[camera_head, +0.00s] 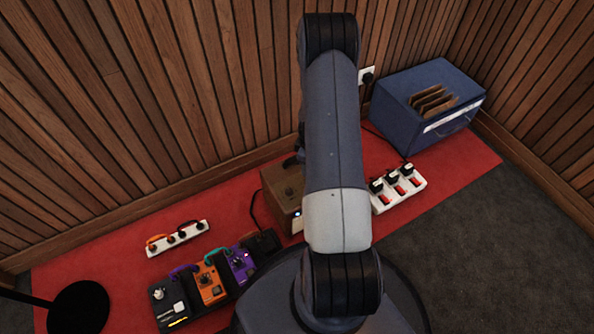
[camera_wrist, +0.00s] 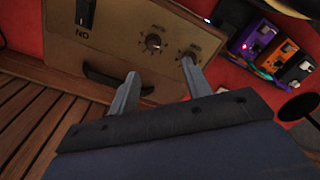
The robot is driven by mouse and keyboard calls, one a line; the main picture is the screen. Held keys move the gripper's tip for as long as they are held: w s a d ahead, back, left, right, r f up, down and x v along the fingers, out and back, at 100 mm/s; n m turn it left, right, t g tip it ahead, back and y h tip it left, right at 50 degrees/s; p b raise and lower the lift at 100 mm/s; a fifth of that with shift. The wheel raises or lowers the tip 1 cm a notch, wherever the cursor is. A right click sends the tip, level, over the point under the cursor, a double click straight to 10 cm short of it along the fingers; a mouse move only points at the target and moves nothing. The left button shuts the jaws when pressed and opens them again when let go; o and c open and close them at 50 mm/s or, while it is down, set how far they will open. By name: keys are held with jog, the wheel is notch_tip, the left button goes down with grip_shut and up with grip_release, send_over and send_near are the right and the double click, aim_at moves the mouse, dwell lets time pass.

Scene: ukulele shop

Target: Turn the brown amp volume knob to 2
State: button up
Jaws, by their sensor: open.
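The brown amp (camera_head: 275,184) stands on the red carpet against the back wall, its right side hidden behind my arm. In the wrist view, the amp (camera_wrist: 112,50) appears upside down, with two round knobs on its panel. The left knob (camera_wrist: 154,42) lies beyond the gap between my fingertips. The right knob (camera_wrist: 188,54) is close behind the right fingertip in the picture; I cannot tell whether they touch. The knob markings are too small to read. My gripper (camera_wrist: 159,68) is open, with nothing between its fingers.
A rocker switch (camera_wrist: 85,12) and a dark handle (camera_wrist: 118,82) are also on the amp. Several pedals (camera_head: 208,284) stand at the front left. A white power strip (camera_head: 400,194) and a blue box (camera_head: 425,90) are to the right. Grey floor (camera_head: 490,250) is clear.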

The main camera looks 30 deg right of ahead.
jog(key=f+b, duration=0.1)
jog(key=f, duration=0.2)
jog(key=f+b, duration=0.1)
jog(key=f, duration=0.3)
jog(key=f+b, duration=0.1)
jog(key=f, duration=0.2)
jog(key=shift+w+d+f, duration=0.15)
jog(key=shift+w+d, duration=0.1)
jog(key=shift+d, duration=0.15)
jog(key=shift+c, duration=0.6)
jog(key=c, duration=0.9)
jog(key=shift+o, duration=0.2)
